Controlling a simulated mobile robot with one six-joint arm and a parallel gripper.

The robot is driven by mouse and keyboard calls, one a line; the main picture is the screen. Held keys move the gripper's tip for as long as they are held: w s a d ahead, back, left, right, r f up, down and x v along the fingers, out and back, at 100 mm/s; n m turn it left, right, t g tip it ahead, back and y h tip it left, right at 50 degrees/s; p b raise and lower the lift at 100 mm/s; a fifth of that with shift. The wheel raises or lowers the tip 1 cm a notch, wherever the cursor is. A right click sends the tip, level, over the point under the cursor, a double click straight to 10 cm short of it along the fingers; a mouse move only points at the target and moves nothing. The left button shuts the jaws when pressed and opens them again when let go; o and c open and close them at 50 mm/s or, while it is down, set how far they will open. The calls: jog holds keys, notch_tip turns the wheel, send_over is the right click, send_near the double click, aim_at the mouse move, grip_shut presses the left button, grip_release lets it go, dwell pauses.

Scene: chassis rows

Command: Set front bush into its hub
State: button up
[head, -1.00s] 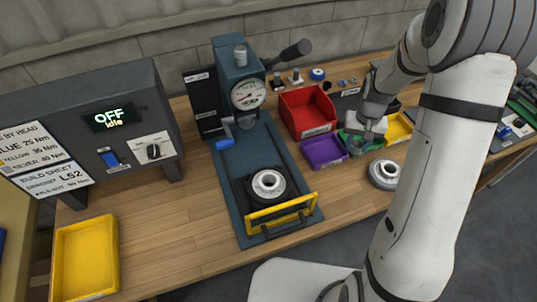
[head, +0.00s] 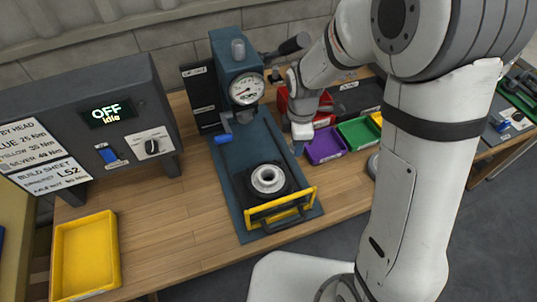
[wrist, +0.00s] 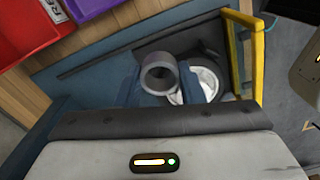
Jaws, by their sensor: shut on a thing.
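The bush, a grey metal ring with a round bore (wrist: 158,57), shows in the wrist view in front of my gripper. My gripper (head: 299,148) is shut on it, up in the air right of the press base, near the red and purple bins in the head view. The bush cannot be made out in the head view. A pale round hub (head: 268,179) sits in a dark holder on the press bed; it also shows in the wrist view (wrist: 208,84), partly hidden behind the bush. The bush is apart from the hub.
The blue press (head: 237,75) with its gauge stands behind the hub. A yellow guard frame (head: 281,205) stands at the front of the bed. Red (head: 322,122), purple (head: 325,146) and green (head: 358,134) bins stand to the right. A yellow tray (head: 86,257) lies at far left.

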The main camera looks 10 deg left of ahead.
jog(key=s+a+r+n, duration=0.2)
jog(key=s+a+n, duration=0.5)
jog(key=n, duration=0.5)
jog(key=shift+d+f+b, duration=0.1)
jog(key=shift+f+b, duration=1.55)
jog(key=shift+f, duration=0.9)
jog(key=shift+f+b, duration=0.8)
jog(key=shift+b, duration=0.05)
jog(key=o, duration=1.1)
notch_tip(320, 180, up, 8)
send_over(268, 169)
jog(key=s, duration=0.2)
jog(key=shift+d+f, duration=0.1)
jog(key=shift+d, duration=0.1)
